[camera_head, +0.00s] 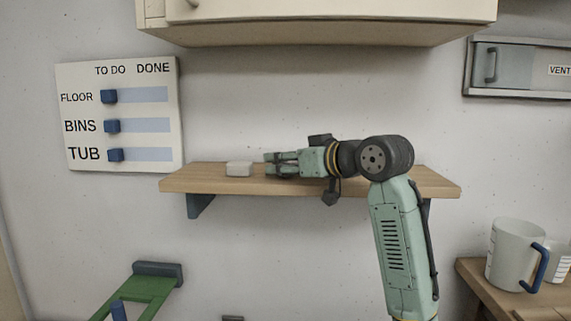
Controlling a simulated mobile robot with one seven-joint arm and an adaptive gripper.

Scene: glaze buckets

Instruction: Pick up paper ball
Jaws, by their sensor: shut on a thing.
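My gripper (270,164) reaches in from the right and lies level just above or on the wooden wall shelf (400,182), fingers pointing left. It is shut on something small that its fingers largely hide. I cannot make out a paper ball for certain in this view. A small pale block with rounded edges (239,169) sits on the shelf just left of the fingertips, with a narrow gap between.
A wall cabinet (320,32) hangs above the shelf. A TO DO/DONE board (75,80) is at left, a green frame (145,292) below it. White jugs with blue handles (510,255) stand on a wooden surface at right. The shelf's left end is clear.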

